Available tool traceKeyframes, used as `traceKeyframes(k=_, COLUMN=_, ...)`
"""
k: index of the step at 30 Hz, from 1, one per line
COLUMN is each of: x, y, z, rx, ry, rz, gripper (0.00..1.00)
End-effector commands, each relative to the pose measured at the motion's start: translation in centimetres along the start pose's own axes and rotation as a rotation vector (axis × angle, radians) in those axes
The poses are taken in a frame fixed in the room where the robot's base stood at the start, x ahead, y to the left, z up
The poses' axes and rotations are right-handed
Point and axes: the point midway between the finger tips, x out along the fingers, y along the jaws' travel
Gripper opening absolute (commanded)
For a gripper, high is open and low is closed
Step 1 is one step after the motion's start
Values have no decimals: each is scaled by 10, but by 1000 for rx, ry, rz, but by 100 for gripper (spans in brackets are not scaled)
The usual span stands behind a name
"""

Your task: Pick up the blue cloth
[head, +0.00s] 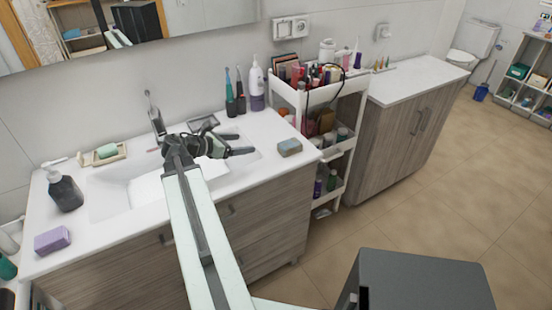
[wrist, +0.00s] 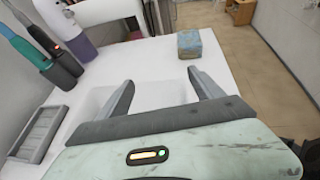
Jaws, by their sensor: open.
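A small block-shaped item with a blue top and tan, speckled sides (head: 289,147) lies on the white counter near its right end. It is the only thing there that fits the blue cloth, and I cannot tell its material. It also shows in the wrist view (wrist: 189,44), ahead of my fingers and slightly right of centre. My gripper (head: 246,144) is open above the counter, to the left of the blue item and apart from it. In the wrist view my gripper (wrist: 161,79) has nothing between its fingers.
Two dark toothbrush holders (head: 236,103) and a purple bottle (head: 257,90) stand along the wall. A grey tray (wrist: 38,134) lies left of my gripper. A white cart (head: 354,88) full of cosmetics stands just right of the counter. Counter around the blue item is clear.

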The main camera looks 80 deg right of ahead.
Motion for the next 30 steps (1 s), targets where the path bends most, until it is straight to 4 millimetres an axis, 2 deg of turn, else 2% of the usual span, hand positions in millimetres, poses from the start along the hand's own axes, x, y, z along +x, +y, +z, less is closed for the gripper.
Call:
traceKeyframes(k=1, x=36, y=-24, z=-1, rx=17, ry=-11, rz=-55, gripper=76)
traceKeyframes(k=3, x=66, y=-48, z=7, rx=36, ry=-19, rz=-108, gripper=76)
traceKeyframes(k=6, x=87, y=-68, z=14, rx=53, ry=-21, rz=-149, gripper=76)
traceKeyframes(k=12, x=95, y=-72, z=17, rx=59, ry=-21, rz=-161, gripper=76)
traceKeyframes(k=18, x=117, y=-75, z=17, rx=61, ry=-20, rz=-159, gripper=76)
traceKeyframes(k=23, x=122, y=-73, z=20, rx=59, ry=-20, rz=-157, gripper=76)
traceKeyframes(k=28, x=149, y=-71, z=28, rx=60, ry=-20, rz=-158, gripper=76)
traceKeyframes(k=30, x=162, y=-74, z=25, rx=61, ry=-19, rz=-159, gripper=76)
